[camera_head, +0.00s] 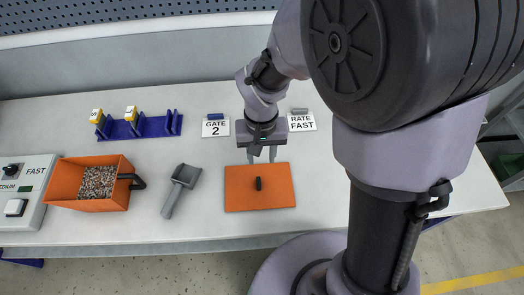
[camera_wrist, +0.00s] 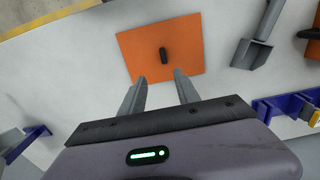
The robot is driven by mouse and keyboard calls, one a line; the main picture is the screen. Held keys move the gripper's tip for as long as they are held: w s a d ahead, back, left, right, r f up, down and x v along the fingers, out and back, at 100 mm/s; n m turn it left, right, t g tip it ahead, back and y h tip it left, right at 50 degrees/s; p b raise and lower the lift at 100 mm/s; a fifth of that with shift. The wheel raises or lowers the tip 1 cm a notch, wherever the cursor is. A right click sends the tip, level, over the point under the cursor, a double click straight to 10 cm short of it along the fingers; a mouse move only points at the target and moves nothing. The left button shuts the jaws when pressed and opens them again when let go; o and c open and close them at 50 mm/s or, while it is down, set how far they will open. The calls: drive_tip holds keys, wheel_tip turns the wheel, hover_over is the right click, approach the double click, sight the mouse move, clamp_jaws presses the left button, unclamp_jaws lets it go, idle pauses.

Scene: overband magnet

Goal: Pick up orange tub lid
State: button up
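The orange tub lid (camera_head: 240,190) lies flat on the white table in the head view, a flat square with a short black handle (camera_head: 258,184) standing at its middle. In the wrist view the lid (camera_wrist: 140,48) is ahead of the fingertips, with its black handle (camera_wrist: 163,55) between their lines. My gripper (camera_head: 262,158) is above the lid's back edge in the head view. Its two grey fingers, also clear in the wrist view (camera_wrist: 158,78), are apart with nothing between them. The handle is not between the fingers.
An orange tub (camera_head: 62,190) of mixed granules stands at the left, beside a grey scoop (camera_head: 180,188). A blue rack (camera_head: 150,127) with yellow-and-white pieces is behind. A control box (camera_head: 22,190) is far left.

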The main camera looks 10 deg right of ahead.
drive_tip(key=b, duration=0.3)
hover_over(258, 181)
drive_tip(key=f, duration=0.8)
drive_tip(key=shift+d+f, duration=0.3)
drive_tip(key=shift+d, duration=0.1)
drive_tip(key=f+b, duration=0.2)
drive_tip(key=f, duration=0.1)
drive_tip(key=f+b, duration=0.1)
drive_tip(key=f, duration=0.1)
drive_tip(key=shift+a+f, duration=0.25)
drive_tip(key=shift+a, duration=0.1)
drive_tip(key=shift+s+r, duration=0.1)
drive_tip(key=shift+r, duration=0.05)
drive_tip(key=shift+c, duration=0.5)
clamp_jaws()
